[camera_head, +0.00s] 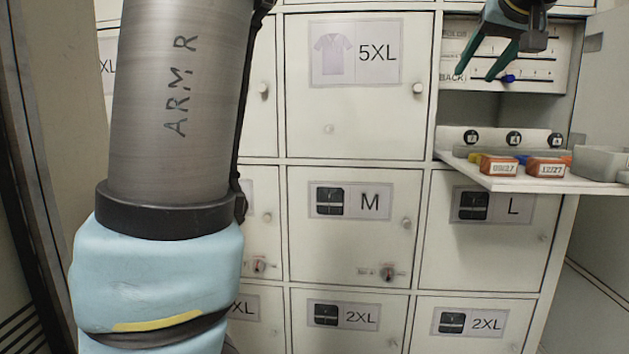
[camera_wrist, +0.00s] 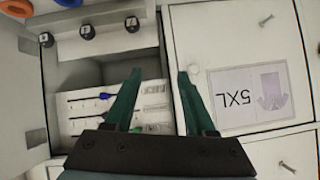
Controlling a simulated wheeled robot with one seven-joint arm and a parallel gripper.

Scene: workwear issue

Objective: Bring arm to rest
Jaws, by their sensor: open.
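My gripper (camera_head: 505,50) is at the top right of the head view, in front of an open compartment. Its two green fingers are apart with nothing between them. In the wrist view my gripper (camera_wrist: 155,95) is also open and empty, with the compartment behind the left finger and the 5XL door (camera_wrist: 235,60) behind the right one. A panel with slider rows and a blue knob (camera_head: 508,78) sits inside the compartment. My arm, marked ARM R, fills the left of the head view.
Closed locker doors, such as the M door (camera_head: 350,240), have protruding knobs. An open door (camera_head: 605,100) stands at right.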

